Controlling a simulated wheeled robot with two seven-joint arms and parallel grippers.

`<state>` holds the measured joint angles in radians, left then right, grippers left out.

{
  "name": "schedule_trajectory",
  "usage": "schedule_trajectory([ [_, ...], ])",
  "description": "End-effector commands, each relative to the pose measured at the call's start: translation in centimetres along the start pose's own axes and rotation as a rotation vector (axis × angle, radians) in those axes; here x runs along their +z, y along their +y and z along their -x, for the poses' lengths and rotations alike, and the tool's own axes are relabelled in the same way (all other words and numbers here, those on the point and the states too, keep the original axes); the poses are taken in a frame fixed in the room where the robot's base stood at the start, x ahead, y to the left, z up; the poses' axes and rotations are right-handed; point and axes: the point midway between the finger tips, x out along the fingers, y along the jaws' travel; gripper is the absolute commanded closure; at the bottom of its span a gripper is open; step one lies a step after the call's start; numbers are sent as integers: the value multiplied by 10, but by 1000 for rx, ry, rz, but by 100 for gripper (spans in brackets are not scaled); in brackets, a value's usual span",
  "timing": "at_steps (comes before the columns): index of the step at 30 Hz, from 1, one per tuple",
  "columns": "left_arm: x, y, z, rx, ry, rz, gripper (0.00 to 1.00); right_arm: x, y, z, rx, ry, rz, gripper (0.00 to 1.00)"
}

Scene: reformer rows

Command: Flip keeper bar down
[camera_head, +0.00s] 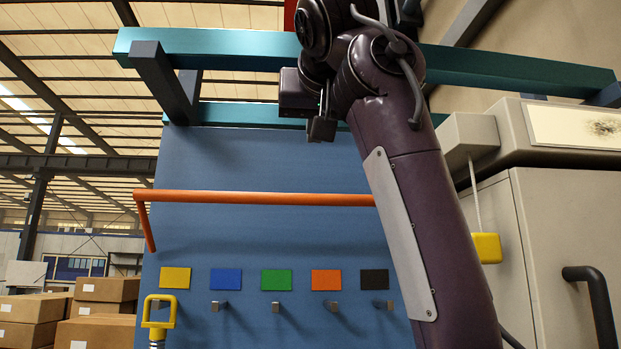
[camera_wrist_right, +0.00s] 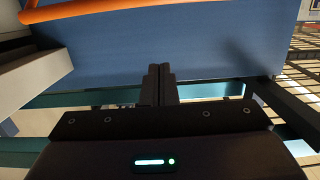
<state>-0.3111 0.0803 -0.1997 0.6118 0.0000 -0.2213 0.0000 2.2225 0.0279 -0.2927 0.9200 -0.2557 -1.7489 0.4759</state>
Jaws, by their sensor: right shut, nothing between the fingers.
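The orange keeper bar (camera_head: 260,198) runs level across the blue panel (camera_head: 255,160), above a row of coloured plates. Its left end bends down and toward the lower right; its right part is hidden behind my right arm. My right gripper (camera_head: 321,128) is raised above the bar, in front of the panel's top and below the teal beam. In the right wrist view the fingers (camera_wrist_right: 160,84) are closed together and empty. The orange bar (camera_wrist_right: 85,10) shows at the top left there, apart from the fingers. My left gripper is out of sight.
Yellow, blue, green, orange and black plates (camera_head: 277,280) sit above small pegs. A yellow handle (camera_head: 159,312) is at the leftmost peg. A teal beam (camera_head: 230,50) crosses above. A grey cabinet (camera_head: 570,240) and a hanging yellow block (camera_head: 487,248) are at right.

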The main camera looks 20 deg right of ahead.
Motion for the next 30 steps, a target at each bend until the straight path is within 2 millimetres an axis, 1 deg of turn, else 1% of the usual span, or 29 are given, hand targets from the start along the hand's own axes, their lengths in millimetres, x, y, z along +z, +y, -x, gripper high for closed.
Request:
schedule_trajectory([
  [1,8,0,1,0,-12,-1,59,0,0,-4,1,-4,0,100],
  [2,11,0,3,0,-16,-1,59,0,0,-6,1,-5,0,100],
  [5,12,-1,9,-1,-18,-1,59,-1,1,-16,2,-6,0,100],
  [8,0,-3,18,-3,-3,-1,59,-2,1,-34,3,-8,1,100],
  [12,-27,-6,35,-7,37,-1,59,-4,1,-64,3,-7,2,100],
  [13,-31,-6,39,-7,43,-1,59,-4,1,-71,3,-7,1,100],
  [15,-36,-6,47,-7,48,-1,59,-4,1,-86,3,-7,1,100],
  [17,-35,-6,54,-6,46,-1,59,-4,1,-100,2,-7,2,100],
  [18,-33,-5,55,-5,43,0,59,0,0,-104,1,-5,1,100],
  [19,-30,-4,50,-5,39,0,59,8,-1,-101,-1,-2,1,100],
  [23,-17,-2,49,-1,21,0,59,23,0,-95,0,-3,0,100],
  [26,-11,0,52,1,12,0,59,29,0,-92,-1,-3,1,100],
  [30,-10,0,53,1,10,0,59,36,0,-89,0,-3,1,100],
])
